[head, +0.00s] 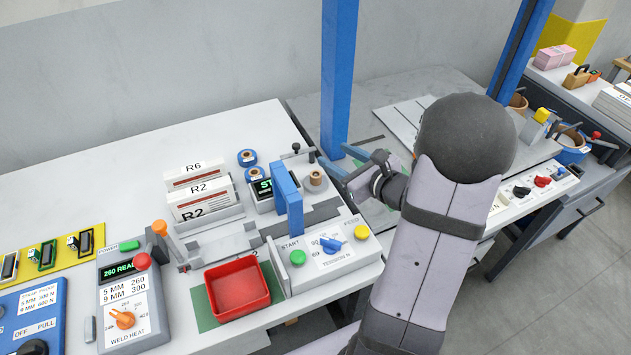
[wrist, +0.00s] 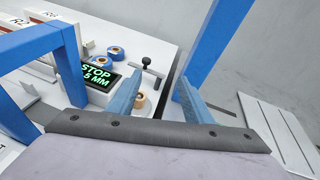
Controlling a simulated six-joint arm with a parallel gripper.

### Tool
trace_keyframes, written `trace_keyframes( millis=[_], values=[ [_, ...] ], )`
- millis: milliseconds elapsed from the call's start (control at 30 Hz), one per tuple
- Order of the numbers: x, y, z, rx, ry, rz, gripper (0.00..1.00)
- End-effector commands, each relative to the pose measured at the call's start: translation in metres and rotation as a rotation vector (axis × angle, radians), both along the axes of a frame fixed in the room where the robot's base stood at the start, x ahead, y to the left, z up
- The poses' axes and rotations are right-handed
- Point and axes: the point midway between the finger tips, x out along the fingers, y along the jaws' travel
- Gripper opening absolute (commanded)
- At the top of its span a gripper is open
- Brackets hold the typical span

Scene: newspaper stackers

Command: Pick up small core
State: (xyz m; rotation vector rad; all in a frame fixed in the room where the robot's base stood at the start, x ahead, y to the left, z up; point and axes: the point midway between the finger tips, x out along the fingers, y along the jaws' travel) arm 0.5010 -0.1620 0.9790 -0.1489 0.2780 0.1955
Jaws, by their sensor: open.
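A small tan core (head: 316,177) with a dark centre stands upright on a round grey base near the right end of the white bench. In the wrist view the core (wrist: 140,98) shows just right of the left finger, which partly hides it. My gripper (head: 341,168) is open, with blue fingers, to the right of the core and apart from it in the head view. In the wrist view the gap between my fingers (wrist: 161,84) holds nothing.
Two blue-wrapped rolls (head: 247,158) lie behind the STOP display (head: 264,187). A black-knobbed handle (head: 296,148) stands behind the core. A blue arch (head: 288,196) rises left of it. A tall blue post (head: 339,75) stands behind my gripper.

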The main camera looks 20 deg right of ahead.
Motion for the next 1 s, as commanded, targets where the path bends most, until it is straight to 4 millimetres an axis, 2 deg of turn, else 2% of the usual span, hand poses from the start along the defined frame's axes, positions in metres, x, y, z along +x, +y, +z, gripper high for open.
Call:
trace_keyframes(
  millis=[33,67,200,367,600,867,1000],
  values=[
    [-0.006,0.006,-0.026,0.029,0.039,0.01,0.46],
    [-0.009,0.009,-0.036,0.044,0.06,0.017,0.46],
    [-0.018,0.019,-0.061,0.086,0.118,0.035,0.46],
    [-0.018,0.022,-0.065,0.094,0.13,0.041,0.46],
    [-0.003,0.027,-0.07,0.093,0.13,0.044,0.46],
    [0.003,0.027,-0.073,0.092,0.128,0.041,0.46],
    [0.015,0.031,-0.077,0.093,0.13,0.044,0.46]
  ],
)
